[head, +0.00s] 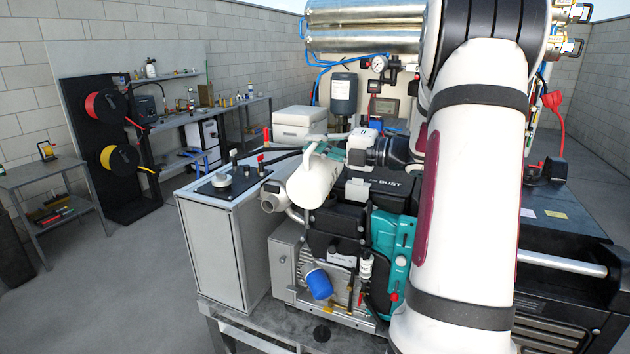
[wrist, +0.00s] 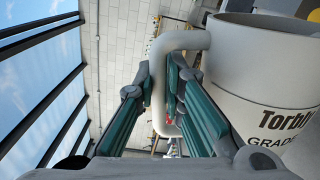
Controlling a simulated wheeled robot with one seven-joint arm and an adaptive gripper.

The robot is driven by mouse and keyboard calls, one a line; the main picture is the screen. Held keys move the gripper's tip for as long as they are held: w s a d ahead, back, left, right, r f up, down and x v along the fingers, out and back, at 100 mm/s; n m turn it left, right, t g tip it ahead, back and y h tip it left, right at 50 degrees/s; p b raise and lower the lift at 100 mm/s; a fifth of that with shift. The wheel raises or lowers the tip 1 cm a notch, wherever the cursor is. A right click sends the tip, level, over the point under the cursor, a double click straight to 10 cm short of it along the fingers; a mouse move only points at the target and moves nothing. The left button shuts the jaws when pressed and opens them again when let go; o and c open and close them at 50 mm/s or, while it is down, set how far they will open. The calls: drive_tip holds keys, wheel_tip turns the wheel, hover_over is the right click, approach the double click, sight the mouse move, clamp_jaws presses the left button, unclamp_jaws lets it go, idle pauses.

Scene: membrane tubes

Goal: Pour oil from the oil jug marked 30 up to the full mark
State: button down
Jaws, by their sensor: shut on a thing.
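The white oil jug (head: 314,180) is held in the air above the pump, tilted in the head view. In the wrist view the jug (wrist: 265,75) shows part of its label, with "GRADE" and a cut-off name; the number is out of view. My gripper (head: 333,152) is shut on the jug's handle. In the wrist view the teal fingers of my gripper (wrist: 160,95) close around the handle (wrist: 180,40). Below is the pump (head: 393,240) with a teal side and black top. I cannot make out the full mark or any oil stream.
A grey cabinet (head: 225,245) with a black-topped panel stands left of the pump. A blue filter (head: 318,284) juts from the pump's front. Steel tanks (head: 362,28) hang above at the back.

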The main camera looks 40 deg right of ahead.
sight(301, 206)
drive_tip(key=shift+w+d+r, duration=0.1)
drive_tip(key=shift+d+r, duration=0.1)
drive_tip(key=shift+d, duration=0.05)
idle(0.4)
drive_tip(key=shift+a, duration=0.1)
idle(0.7)
drive_tip(key=shift+s+a+f+n, duration=0.3)
drive_tip(key=shift+a+f+n, duration=0.25)
drive_tip(key=shift+a, duration=0.15)
drive_tip(key=shift+s+a+f+n, duration=0.3)
drive_tip(key=shift+a+f+n, duration=0.25)
drive_tip(key=shift+a, duration=0.1)
drive_tip(key=shift+s+a+f+n+b, duration=0.2)
drive_tip(key=shift+a+f+n+b, duration=0.3)
drive_tip(key=shift+f+n, duration=0.5)
drive_tip(key=shift+s+a+f+n+b, duration=0.25)
drive_tip(key=shift+a+f+n, duration=0.4)
drive_tip(key=shift+f, duration=0.65)
drive_tip(key=shift+s+a+f+n+b, duration=0.2)
drive_tip(key=shift+a+f+n+b, duration=0.3)
drive_tip(key=shift+f+n, duration=0.5)
drive_tip(key=shift+s+a+f+n+b, duration=0.15)
drive_tip(key=shift+a+f+n+b, duration=0.3)
drive_tip(key=shift+f, duration=0.4)
drive_tip(key=shift+s+a+f+n+b, duration=0.15)
drive_tip(key=shift+a+f+n+b, duration=0.1)
drive_tip(key=shift+a+f+n, duration=0.45)
drive_tip(key=shift+s+d+f, duration=0.1)
drive_tip(key=shift+s+f, duration=0.05)
drive_tip(key=shift+f, duration=0.15)
